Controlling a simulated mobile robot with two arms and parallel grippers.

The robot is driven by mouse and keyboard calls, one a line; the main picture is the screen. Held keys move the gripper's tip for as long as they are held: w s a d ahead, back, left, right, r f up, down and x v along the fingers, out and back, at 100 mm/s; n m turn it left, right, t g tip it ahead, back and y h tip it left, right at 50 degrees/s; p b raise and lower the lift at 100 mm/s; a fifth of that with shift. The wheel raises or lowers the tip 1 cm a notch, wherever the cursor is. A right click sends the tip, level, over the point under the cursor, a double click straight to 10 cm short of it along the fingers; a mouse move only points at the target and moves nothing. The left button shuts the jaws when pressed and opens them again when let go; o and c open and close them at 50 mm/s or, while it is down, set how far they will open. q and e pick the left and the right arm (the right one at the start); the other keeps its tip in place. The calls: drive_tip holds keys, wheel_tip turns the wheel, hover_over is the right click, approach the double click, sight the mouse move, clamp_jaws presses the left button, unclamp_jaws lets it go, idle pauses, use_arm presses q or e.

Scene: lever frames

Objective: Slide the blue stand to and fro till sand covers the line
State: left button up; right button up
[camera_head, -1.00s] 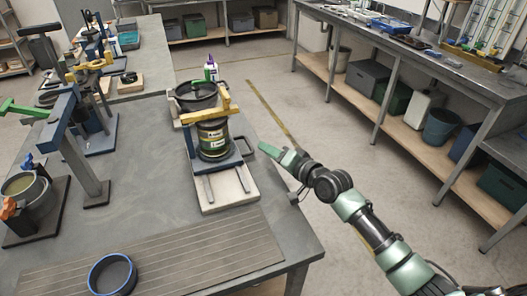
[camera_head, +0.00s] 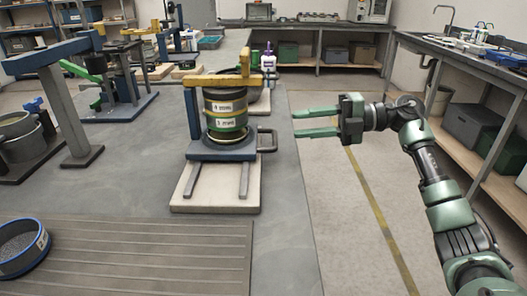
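The blue stand (camera_head: 209,152) sits on two metal rails over a pale base board (camera_head: 215,205) on the grey bench. It carries an upright stack of sieves (camera_head: 225,112) with labelled bands, under a yellow bar (camera_head: 222,81) at the top. A dark loop handle (camera_head: 267,139) sticks out on its right side. My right gripper (camera_head: 298,123) is open, its two green fingers pointing left towards the handle. It is empty and a small gap to the right of the handle. I cannot make out sand or a line. My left gripper is out of view.
A grooved mat (camera_head: 140,258) lies at the front, with a blue-rimmed sieve (camera_head: 22,248) at its left. Blue lever frames (camera_head: 62,100) stand on the left. A bottle (camera_head: 269,68) is behind the stand. The floor aisle right of the bench is free.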

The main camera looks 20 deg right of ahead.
sight(274, 133)
drive_tip(key=shift+g+h, duration=0.3)
drive_tip(key=shift+h, duration=0.1)
drive_tip(key=x, duration=0.2)
drive_tip(key=f+x, duration=0.1)
drive_tip(key=x, duration=0.4)
drive_tip(key=shift+w+a+f+b, duration=0.15)
drive_tip(key=shift+f+b, duration=0.15)
drive_tip(key=shift+f, duration=0.05)
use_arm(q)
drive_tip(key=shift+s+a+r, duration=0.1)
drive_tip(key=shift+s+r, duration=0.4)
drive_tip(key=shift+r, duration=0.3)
use_arm(e)
clamp_jaws()
